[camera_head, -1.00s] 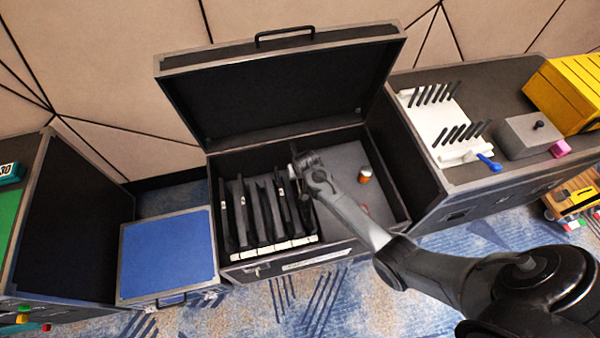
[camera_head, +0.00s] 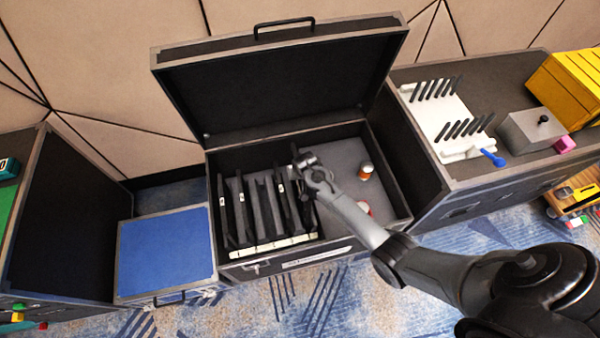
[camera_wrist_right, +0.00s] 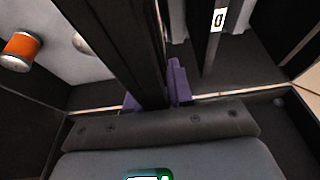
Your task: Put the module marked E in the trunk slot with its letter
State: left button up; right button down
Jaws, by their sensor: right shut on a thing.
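The open trunk (camera_head: 392,207) stands in the middle of the head view. Several dark upright modules (camera_head: 225,218) stand in the slot rack (camera_head: 262,248) at its left, with white tags too small to read there. My right gripper (camera_head: 300,165) is inside the trunk at the rack's right side. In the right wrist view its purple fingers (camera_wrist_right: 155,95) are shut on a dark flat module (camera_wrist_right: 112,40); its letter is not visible. Beside it stands another module (camera_wrist_right: 214,45) with a white tag that looks like 0 or O. My left gripper is not in view.
An orange jar (camera_head: 366,170) and a red-white item (camera_head: 363,207) lie in the trunk's right part. The raised lid (camera_head: 285,90) stands behind. A blue-topped case (camera_head: 166,252) is at left; a case with a white pegged rack (camera_head: 440,113) is at right.

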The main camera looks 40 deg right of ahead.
notch_tip(320, 180, down, 9)
jog(key=b, duration=0.6)
jog(key=shift+f, duration=0.15)
dwell(0.9)
dwell(0.6)
jog(key=shift+f, duration=0.3)
jog(key=shift+f, duration=0.2)
dwell(0.5)
